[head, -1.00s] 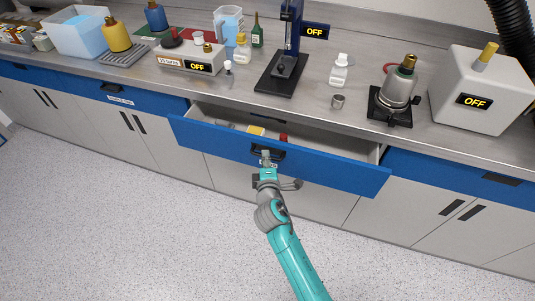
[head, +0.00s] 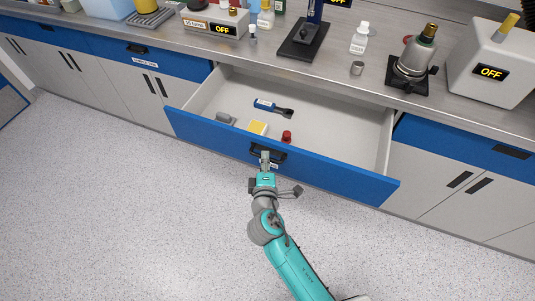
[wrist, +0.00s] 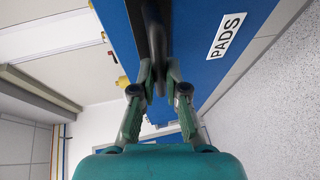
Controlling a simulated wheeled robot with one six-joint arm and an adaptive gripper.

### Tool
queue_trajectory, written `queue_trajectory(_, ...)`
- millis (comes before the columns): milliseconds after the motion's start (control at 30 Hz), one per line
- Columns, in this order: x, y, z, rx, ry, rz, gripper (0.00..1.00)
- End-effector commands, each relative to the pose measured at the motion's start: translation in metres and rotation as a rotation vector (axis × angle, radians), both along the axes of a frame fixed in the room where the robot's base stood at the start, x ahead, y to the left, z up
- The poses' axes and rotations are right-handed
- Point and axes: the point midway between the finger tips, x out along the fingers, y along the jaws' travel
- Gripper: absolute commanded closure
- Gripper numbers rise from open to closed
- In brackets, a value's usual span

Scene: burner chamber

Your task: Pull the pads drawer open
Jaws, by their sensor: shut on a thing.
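The pads drawer (head: 340,183) has a blue front and stands far out from the bench, its inside in plain view in the head view. Its label reads PADS in the wrist view (wrist: 226,36). My gripper (head: 265,158) is at the dark handle (head: 283,153) in the middle of the drawer front. In the wrist view my gripper (wrist: 160,82) has its fingers closed around the dark handle bar (wrist: 156,35). Inside the drawer lie a yellow pad (head: 257,128), a red-capped item (head: 287,137), a blue and black tool (head: 273,108) and a grey item (head: 225,118).
The bench top (head: 330,77) above holds a stand (head: 303,40), a white bottle (head: 360,38), a small metal cup (head: 357,68), a burner (head: 416,55) and a white box marked OFF (head: 490,65). Closed cabinets flank the drawer. The speckled floor (head: 130,210) in front is clear.

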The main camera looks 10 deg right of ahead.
Motion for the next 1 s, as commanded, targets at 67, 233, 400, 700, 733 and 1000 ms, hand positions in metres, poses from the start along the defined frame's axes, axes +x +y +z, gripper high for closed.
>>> queue_trajectory(67,-0.001,0.001,-0.001,0.000,0.002,0.000,1.00)
queue_trajectory(233,-0.001,0.001,-0.001,0.000,0.002,0.000,1.00)
queue_trajectory(400,-0.001,0.001,-0.001,0.000,0.002,0.000,0.78)
queue_trajectory(700,-0.001,0.001,0.000,0.000,0.001,0.000,0.62)
queue_trajectory(733,-0.001,0.001,0.000,0.000,0.001,0.000,0.62)
queue_trajectory(1000,-0.023,0.006,0.003,-0.001,0.002,0.002,0.62)
